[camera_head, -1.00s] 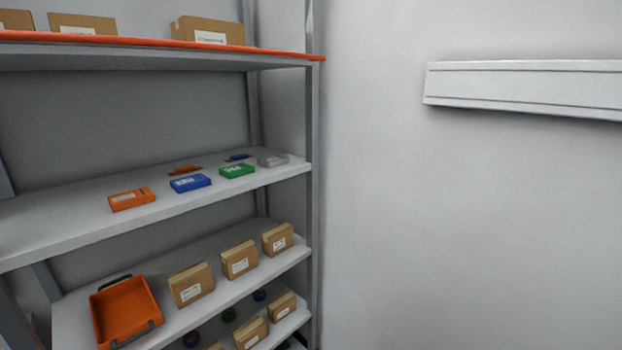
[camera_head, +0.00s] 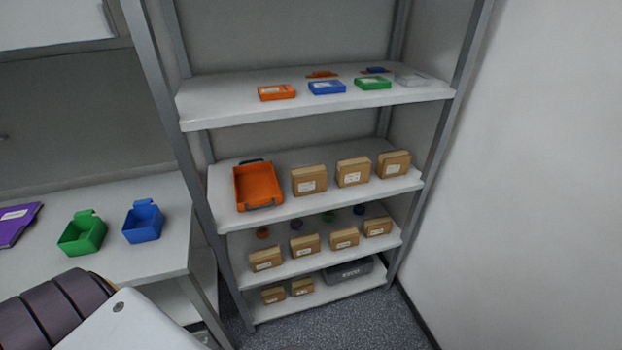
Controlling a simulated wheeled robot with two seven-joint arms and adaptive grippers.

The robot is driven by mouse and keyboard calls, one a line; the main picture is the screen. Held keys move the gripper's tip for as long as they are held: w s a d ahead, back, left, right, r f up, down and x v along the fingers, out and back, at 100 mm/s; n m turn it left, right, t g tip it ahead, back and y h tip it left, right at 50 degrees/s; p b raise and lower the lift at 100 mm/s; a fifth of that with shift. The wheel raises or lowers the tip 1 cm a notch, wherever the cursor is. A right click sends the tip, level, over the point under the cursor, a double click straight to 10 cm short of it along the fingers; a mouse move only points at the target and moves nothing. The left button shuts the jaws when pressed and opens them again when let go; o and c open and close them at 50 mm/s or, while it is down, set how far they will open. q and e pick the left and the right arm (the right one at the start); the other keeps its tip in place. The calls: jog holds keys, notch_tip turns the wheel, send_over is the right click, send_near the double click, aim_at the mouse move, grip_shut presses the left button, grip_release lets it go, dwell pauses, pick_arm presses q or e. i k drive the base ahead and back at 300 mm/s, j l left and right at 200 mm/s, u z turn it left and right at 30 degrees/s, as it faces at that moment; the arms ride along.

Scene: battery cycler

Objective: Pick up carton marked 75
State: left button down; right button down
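Several small brown cartons with white labels stand on the shelving unit. Three of them, a left carton (camera_head: 309,180), a middle carton (camera_head: 353,172) and a right carton (camera_head: 393,164), stand on the shelf with the orange tray. Several more, such as a front-left carton (camera_head: 265,259), stand on the shelf below, and two lower cartons (camera_head: 273,295) (camera_head: 302,287) are on the bottom shelf. The labels are too small to read, so I cannot tell which carton is marked 75. Neither gripper shows in view.
An orange tray (camera_head: 257,187) stands left of the upper cartons. Coloured flat boxes (camera_head: 327,87) lie on the shelf above. A dark grey bin (camera_head: 347,271) is on the bottom shelf. Green (camera_head: 82,234) and blue (camera_head: 143,222) bins stand on the left bench. A wall bounds the right.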

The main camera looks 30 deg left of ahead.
aim_at(308, 180)
jog(key=i+j, duration=0.1)
jog(key=j, duration=0.25)
jog(key=j+u, duration=0.15)
jog(key=j, duration=0.15)
jog(key=i+j, duration=0.15)
jog(key=j, duration=0.2)
jog(key=i+j+u, duration=0.15)
jog(key=j, duration=0.15)
jog(key=k, duration=0.05)
